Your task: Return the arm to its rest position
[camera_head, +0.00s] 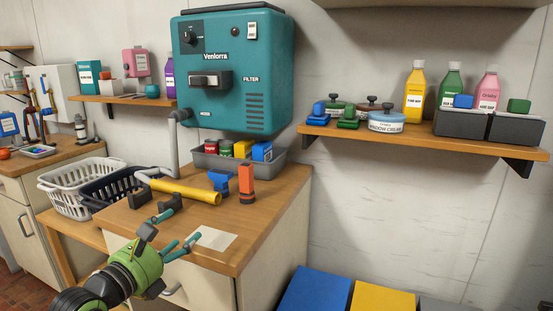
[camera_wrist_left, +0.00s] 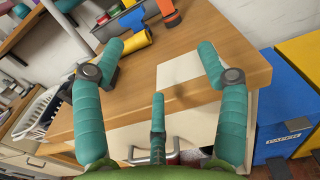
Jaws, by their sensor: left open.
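My left gripper (camera_head: 176,232) is green with teal fingers and comes in from the lower left in the head view. It is open and empty, above the front edge of the wooden counter (camera_head: 262,212). In the left wrist view its spread teal fingers (camera_wrist_left: 160,75) frame the counter's edge, with nothing between them. A pale sheet (camera_head: 214,238) lies flat on the counter just beyond the fingers. My right gripper is not in either view.
A yellow tube (camera_head: 186,192), an orange tool (camera_head: 246,184) and a blue piece (camera_head: 219,180) are on the counter. White and dark baskets (camera_head: 80,186) stand at left. A teal filter unit (camera_head: 234,70) hangs behind. Blue and yellow bins (camera_head: 316,291) stand at lower right.

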